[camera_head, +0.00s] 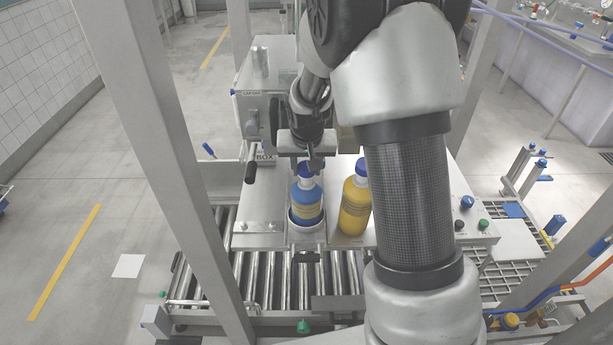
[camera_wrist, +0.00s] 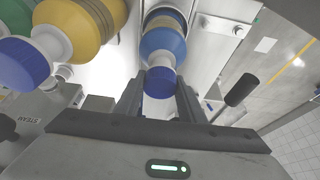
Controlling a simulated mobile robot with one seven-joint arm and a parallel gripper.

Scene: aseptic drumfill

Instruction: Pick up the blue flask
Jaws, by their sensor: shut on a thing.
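The blue flask (camera_head: 306,205) has a blue body, a yellow band, a white neck and a blue cap. It stands upright in a round metal holder (camera_head: 306,226) on the steel worktop. My gripper (camera_head: 310,163) is over it, with the fingers at the cap. In the wrist view the blue flask (camera_wrist: 162,45) lies ahead, and my gripper (camera_wrist: 160,98) has one finger on each side of the blue cap, shut on it. The lower body of the flask is hidden by the holder.
A yellow flask (camera_head: 355,203) stands close to the right; it also shows in the wrist view (camera_wrist: 85,28). A green flask (camera_wrist: 18,60) is beyond it. A black handle (camera_head: 251,166) sticks out at the left. A roller conveyor (camera_head: 300,280) runs in front.

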